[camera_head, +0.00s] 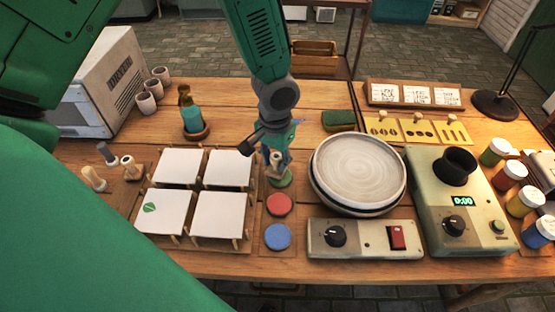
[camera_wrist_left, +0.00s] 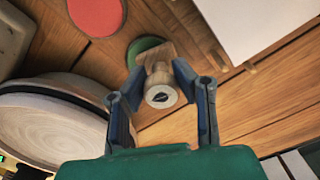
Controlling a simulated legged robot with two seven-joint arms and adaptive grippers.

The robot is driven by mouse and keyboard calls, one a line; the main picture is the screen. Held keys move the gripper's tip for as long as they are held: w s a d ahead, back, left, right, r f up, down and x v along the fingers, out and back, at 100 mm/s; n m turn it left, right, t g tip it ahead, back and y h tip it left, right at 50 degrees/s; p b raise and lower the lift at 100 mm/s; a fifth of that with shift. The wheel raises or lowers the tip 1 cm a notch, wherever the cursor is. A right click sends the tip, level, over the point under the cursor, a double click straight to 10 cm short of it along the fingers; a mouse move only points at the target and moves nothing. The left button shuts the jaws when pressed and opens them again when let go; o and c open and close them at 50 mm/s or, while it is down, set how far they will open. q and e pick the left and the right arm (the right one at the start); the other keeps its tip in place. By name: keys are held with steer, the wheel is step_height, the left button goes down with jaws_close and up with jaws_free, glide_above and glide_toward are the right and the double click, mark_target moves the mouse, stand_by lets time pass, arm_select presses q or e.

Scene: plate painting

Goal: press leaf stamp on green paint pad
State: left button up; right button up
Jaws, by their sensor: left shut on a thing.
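My left gripper (camera_head: 276,155) is shut on the leaf stamp (camera_head: 276,165), a pale wooden stamp with a dark leaf mark on its handle end. In the left wrist view the stamp (camera_wrist_left: 160,88) stands between the two fingers (camera_wrist_left: 162,90). The green paint pad (camera_head: 281,180) lies directly below the stamp and is partly hidden by it. It also shows in the left wrist view (camera_wrist_left: 143,46). I cannot tell whether the stamp touches the pad. My right gripper is not in view.
A red pad (camera_head: 279,205) and a blue pad (camera_head: 278,237) lie in front of the green one. White tiles (camera_head: 221,215), one with a green leaf print, are at the left. A round wheel (camera_head: 358,172) is close at the right. Other stamps (camera_head: 94,178) stand far left.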

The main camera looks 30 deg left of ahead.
arm_select(q)
steer(key=shift+d+r, duration=0.2)
steer(key=shift+d, duration=0.55)
steer(key=shift+d+r, duration=0.1)
steer(key=shift+d, duration=0.3)
steer(key=shift+a, duration=0.5)
steer(key=shift+a+f, duration=0.3)
steer(key=shift+a, duration=0.2)
steer(key=shift+d+r, duration=0.1)
steer(key=shift+d, duration=0.4)
steer(key=shift+d+r, duration=0.1)
steer(key=shift+d, duration=0.3)
steer(key=shift+a+f+p, duration=0.2)
steer(key=shift+a+p, duration=0.15)
steer(key=shift+a, duration=0.4)
steer(key=shift+d+r, duration=0.1)
steer(key=shift+d, duration=0.55)
steer(key=shift+a, duration=0.5)
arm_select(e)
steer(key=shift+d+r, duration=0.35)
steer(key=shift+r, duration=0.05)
